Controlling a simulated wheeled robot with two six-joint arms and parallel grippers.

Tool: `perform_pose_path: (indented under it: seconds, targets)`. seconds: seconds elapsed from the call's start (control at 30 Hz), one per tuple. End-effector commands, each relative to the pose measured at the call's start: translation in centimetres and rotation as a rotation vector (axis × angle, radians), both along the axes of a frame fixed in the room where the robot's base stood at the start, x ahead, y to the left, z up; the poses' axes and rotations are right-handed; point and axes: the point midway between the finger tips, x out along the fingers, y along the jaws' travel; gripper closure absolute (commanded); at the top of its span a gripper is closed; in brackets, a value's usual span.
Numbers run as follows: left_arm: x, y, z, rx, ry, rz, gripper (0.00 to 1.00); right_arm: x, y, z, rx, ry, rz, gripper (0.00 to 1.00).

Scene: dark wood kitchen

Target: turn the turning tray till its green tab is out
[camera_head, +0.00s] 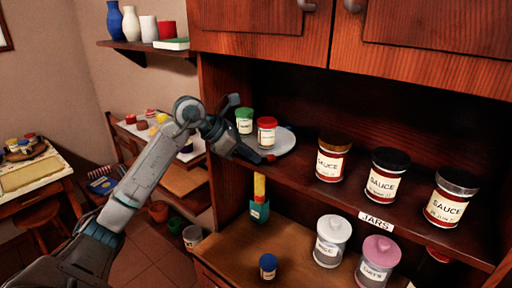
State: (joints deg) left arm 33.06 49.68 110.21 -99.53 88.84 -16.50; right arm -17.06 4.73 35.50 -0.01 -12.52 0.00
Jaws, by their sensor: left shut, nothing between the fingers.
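The turning tray (284,143) is a pale round disc on the left part of the cabinet shelf. A green-lidded jar (244,121) and a red-lidded jar (266,133) stand on it. A small red tab (269,158) shows at its front edge. I see no green tab; the tray's far and left sides are partly hidden by the jars and my arm. My left gripper (256,157) is shut and empty, its tip close beside the red tab at the front left of the tray. I cannot tell whether they touch. My right gripper is out of view.
Several sauce jars (390,176) stand right of the tray on the same shelf, above a JARS label (377,222). The cabinet's left upright is close to my arm. Below are white-lidded (331,243) and pink-lidded (377,264) jars, a teal bottle (259,209) and a blue-lidded jar (268,266).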

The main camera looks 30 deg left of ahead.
Motion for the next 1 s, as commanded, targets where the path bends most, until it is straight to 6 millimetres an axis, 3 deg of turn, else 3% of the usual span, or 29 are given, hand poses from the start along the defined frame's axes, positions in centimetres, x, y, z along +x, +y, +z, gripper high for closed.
perform_pose_path:
  seconds: [0.2,1.0]
  targets:
    - [0.8,-0.84,0.1,-0.002,0.0,0.0,1.0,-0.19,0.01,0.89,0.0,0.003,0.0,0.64]
    - [1.09,-1.25,-0.01,-0.001,0.001,0.042,1.0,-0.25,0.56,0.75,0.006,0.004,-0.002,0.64]
